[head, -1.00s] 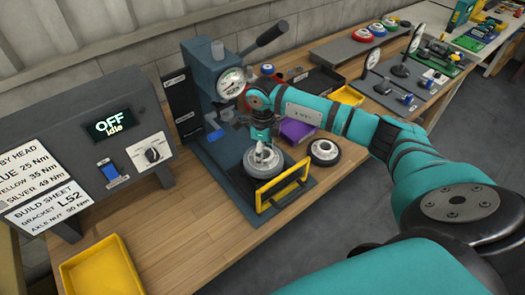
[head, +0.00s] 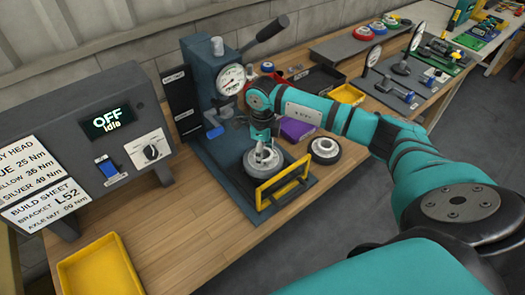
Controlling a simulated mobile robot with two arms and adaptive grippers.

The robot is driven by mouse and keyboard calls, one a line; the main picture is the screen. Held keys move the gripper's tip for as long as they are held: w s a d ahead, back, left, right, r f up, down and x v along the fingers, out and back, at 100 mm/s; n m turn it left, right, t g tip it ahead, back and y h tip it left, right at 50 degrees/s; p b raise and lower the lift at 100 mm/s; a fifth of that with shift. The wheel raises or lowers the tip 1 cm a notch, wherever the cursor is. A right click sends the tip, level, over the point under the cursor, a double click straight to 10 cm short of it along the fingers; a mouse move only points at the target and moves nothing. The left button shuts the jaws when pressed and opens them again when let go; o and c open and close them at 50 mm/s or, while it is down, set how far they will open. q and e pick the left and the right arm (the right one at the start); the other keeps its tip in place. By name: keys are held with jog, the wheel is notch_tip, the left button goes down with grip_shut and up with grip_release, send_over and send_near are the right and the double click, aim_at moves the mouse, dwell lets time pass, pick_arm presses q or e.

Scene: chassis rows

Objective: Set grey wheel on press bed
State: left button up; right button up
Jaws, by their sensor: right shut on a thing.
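The grey wheel (head: 262,163) is at the bed of the dark blue press (head: 207,90), behind the yellow guard frame (head: 285,182). My right gripper (head: 263,150) points straight down and is shut on the wheel at its middle. The wheel looks level and sits on or very close to the press bed (head: 233,180); I cannot tell whether it touches. The gripper's fingers are small and partly hidden by the wheel and wrist. My left gripper is not in view.
A second wheel with a dark tyre (head: 324,150) lies on the bench right of the press. A purple block (head: 297,130) and a yellow tray (head: 347,95) are behind it. A yellow tray (head: 100,275) is at front left, by the control box (head: 95,140) reading OFF Idle.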

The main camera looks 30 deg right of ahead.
dwell(0.3)
jog(key=shift+f+b, duration=0.4)
jog(key=shift+b, duration=0.1)
jog(key=o, duration=1.6)
notch_tip(320, 180, up, 12)
jog(key=shift+r, duration=0.1)
